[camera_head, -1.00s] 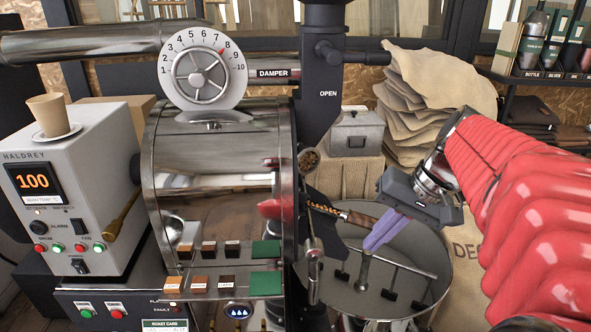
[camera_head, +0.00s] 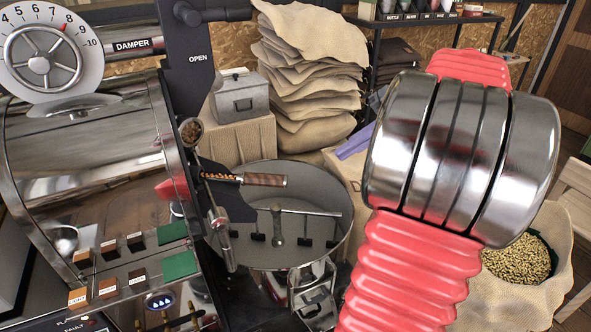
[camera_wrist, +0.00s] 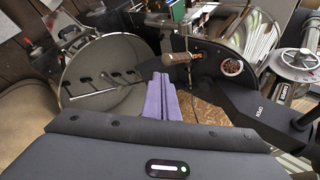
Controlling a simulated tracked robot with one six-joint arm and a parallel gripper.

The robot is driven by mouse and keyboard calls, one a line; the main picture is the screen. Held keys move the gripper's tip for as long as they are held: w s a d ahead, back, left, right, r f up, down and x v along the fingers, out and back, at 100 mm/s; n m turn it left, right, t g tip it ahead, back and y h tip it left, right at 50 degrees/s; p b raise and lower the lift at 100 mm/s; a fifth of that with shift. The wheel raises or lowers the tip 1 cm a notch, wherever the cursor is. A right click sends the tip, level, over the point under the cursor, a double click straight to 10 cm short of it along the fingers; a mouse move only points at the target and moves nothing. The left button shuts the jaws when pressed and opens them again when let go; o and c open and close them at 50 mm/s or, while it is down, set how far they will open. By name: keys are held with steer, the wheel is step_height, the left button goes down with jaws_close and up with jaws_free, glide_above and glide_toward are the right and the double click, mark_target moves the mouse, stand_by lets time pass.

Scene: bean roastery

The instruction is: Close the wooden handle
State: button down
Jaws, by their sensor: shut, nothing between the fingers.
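The wooden handle (camera_head: 265,180) sticks out to the right from the roaster front, above the round cooling tray (camera_head: 338,240). A trough of beans (camera_head: 224,177) shows between the handle and the machine. In the wrist view the wooden handle (camera_wrist: 180,58) lies just beyond my fingertips, apart from them as far as I can tell. My gripper (camera_head: 355,142) has purple fingers, partly hidden behind my arm, to the right of the handle. In the wrist view my gripper (camera_wrist: 165,85) is shut, with its fingers together and empty.
Stacked sacks (camera_head: 310,70) rise behind the tray. An open sack of beans (camera_head: 515,262) is at the right. The roaster drum (camera_head: 80,150) fills the left.

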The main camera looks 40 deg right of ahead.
mark_target(287, 177)
steer(key=x, duration=0.4)
steer(key=r+x, duration=0.1)
steer(key=x, duration=0.3)
steer(key=w+a+x, duration=0.1)
steer(key=x, duration=0.3)
steer(key=shift+w+r, duration=0.1)
steer(key=shift+r, duration=0.05)
steer(key=shift+w+a, duration=0.35)
steer(key=shift+w, duration=0.1)
